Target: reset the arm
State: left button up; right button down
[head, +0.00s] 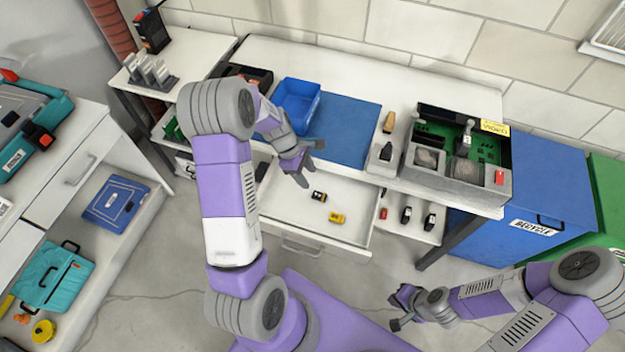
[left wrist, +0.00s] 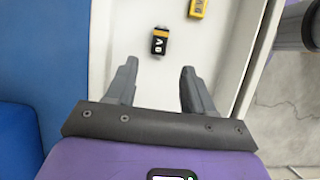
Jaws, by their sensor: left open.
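My left arm reaches up from the bottom of the head view. Its gripper (head: 311,164) is open and empty above the workbench's front edge and its open drawer (head: 285,215). In the left wrist view the two fingers (left wrist: 158,66) stand apart with nothing between them. A black and orange battery (head: 319,196) lies in the drawer; it also shows just beyond the fingertips in the left wrist view (left wrist: 159,41). A yellow battery (head: 337,217) lies near it. My right gripper (head: 394,310) is low at the lower right, its fingers apart and empty, above the floor.
The workbench carries a blue bin (head: 296,100), a blue mat (head: 345,132) and a grey tray with a green board (head: 450,160). A blue recycle bin (head: 560,185) stands right. A white cabinet (head: 75,165) with toolboxes stands left. Floor between is clear.

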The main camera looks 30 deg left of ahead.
pick_arm(q)
jog(key=shift+v, duration=1.05)
